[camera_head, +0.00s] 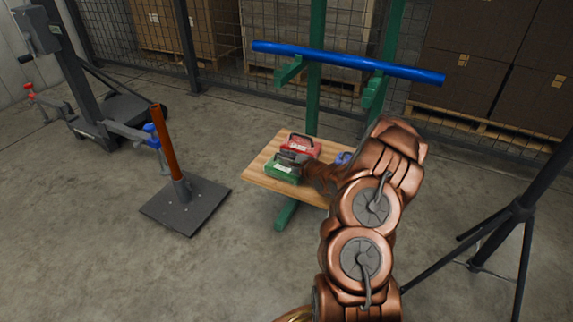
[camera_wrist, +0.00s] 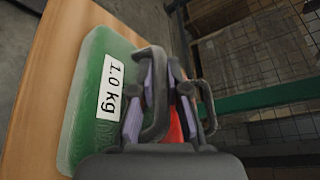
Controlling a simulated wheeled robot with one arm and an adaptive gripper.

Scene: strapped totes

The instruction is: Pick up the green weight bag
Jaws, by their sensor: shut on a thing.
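The green weight bag (camera_head: 284,171) is at the front left of a wooden board (camera_head: 262,166). In the wrist view the green bag (camera_wrist: 90,100) fills the left side, with a white label reading 1.0 kg and a dark handle on its right edge. My gripper (camera_head: 298,160) reaches in from the right; its fingers (camera_wrist: 160,88) are shut on that handle. The bag seems to rest on the board; I cannot tell any gap beneath it. A red bag (camera_head: 301,146) with a dark handle stands just behind it, partly hidden by my gripper.
A blue item (camera_head: 344,157) on the board is partly hidden by my arm. A blue bar (camera_head: 350,63) lies across green brackets above. An orange post on a dark plate (camera_head: 187,207) stands left. A black tripod (camera_head: 517,212) stands right. Floor in front is clear.

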